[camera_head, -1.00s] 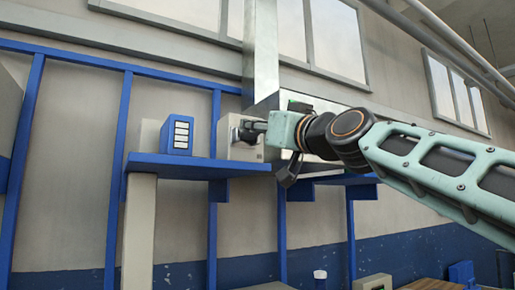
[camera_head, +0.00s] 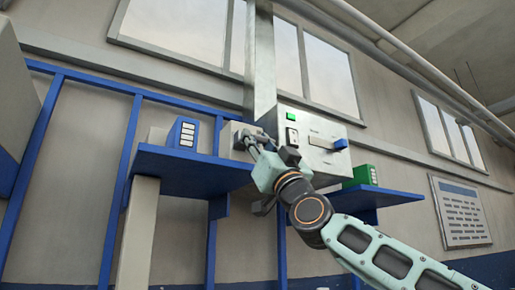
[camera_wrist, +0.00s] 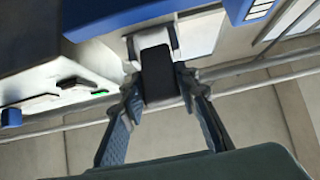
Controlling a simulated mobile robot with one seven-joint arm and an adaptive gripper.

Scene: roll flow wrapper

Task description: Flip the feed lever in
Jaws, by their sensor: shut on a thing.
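A black lever (camera_wrist: 157,72) on a white mount sits between my fingers in the wrist view. My gripper (camera_wrist: 158,88) is shut on it, one finger on each side. In the head view my gripper (camera_head: 251,142) reaches up and left to a beige box (camera_head: 228,137) at the shelf end. There the fingers largely hide the lever. A lever with a blue handle (camera_head: 339,145) also shows on the right of the metal machine's front, apart from my gripper. The pictures do not label either lever.
The metal machine (camera_head: 315,128) has a green button (camera_head: 291,116). A blue shelf (camera_head: 185,170) bears a blue box (camera_head: 183,133) left of my gripper. A green box (camera_head: 363,175) stands on a right-hand shelf. A framed sheet (camera_head: 460,212) hangs on the wall.

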